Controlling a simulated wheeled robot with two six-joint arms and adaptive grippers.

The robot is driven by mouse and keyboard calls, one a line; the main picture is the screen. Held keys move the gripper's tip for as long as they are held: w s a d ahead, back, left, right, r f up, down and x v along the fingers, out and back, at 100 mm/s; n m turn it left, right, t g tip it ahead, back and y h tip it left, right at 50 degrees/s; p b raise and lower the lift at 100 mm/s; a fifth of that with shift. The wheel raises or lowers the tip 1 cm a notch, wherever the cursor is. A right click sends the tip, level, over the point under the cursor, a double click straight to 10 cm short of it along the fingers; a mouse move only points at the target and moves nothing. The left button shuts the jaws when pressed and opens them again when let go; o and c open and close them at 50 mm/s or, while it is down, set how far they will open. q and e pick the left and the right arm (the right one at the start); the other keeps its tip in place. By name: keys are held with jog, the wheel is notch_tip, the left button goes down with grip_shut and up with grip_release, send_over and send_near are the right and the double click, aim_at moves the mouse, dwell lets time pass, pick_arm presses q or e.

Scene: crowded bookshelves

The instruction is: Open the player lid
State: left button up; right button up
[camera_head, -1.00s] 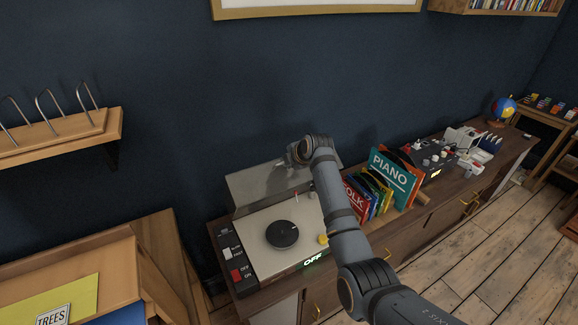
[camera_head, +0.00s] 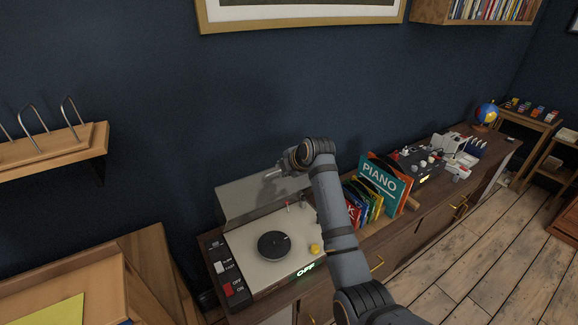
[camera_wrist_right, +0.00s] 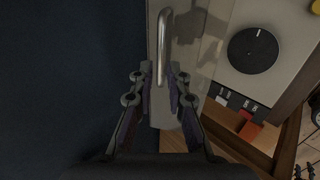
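The record player's pale deck (camera_head: 252,246) sits at the left end of the cabinet, with a black turntable (camera_head: 274,244). Its grey lid (camera_head: 240,203) stands raised along the back of the deck; my right arm hides its right part. In the right wrist view the lid (camera_wrist_right: 214,48) is a pale see-through panel with a metal bar handle (camera_wrist_right: 165,50). My right gripper (camera_head: 270,176) is at the lid's upper edge. In the wrist view its fingers (camera_wrist_right: 160,72) are apart, on either side of the handle's lower end; contact is unclear. My left gripper is not in view.
Record sleeves with a PIANO divider (camera_head: 382,184) stand right of the player, close to my right arm. A mixer-like device (camera_head: 420,163) sits farther right. The dark wall (camera_head: 150,130) is close behind the lid. A wooden shelf (camera_head: 60,163) juts out at left.

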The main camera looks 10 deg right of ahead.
jog(key=v, duration=0.6)
jog(key=shift+s+r, duration=0.2)
jog(key=shift+s, duration=0.05)
jog(key=shift+d, duration=0.1)
jog(key=s+d+f+m+g+h, duration=0.1)
jog(key=s+d+f+m, duration=0.3)
jog(key=s+f, duration=0.45)
jog(key=s+d+f+m+g+h, duration=0.1)
jog(key=s+d+f+m, duration=0.2)
jog(key=s+f+m, duration=0.5)
jog(key=s+d+f+m+g+h, duration=0.1)
jog(key=s+d+f+m, duration=0.2)
jog(key=s, duration=0.6)
jog(key=s+d+f+m+g+h, duration=0.1)
jog(key=s+f+m+g, duration=0.15)
jog(key=s+m, duration=0.55)
jog(key=s+d+f+n, duration=0.1)
jog(key=s+f, duration=0.1)
jog(key=f, duration=1.2)
jog(key=s+d+f+n, duration=0.1)
jog(key=s+f, duration=0.1)
jog(key=f, duration=1.1)
jog(key=s+d+f+g+b, duration=0.1)
jog(key=s+f+g, duration=0.1)
jog(key=s+f, duration=1.5)
jog(key=shift+s+d+f+m, duration=0.25)
jog(key=shift+s+f+m, duration=0.05)
jog(key=shift+s, duration=0.7)
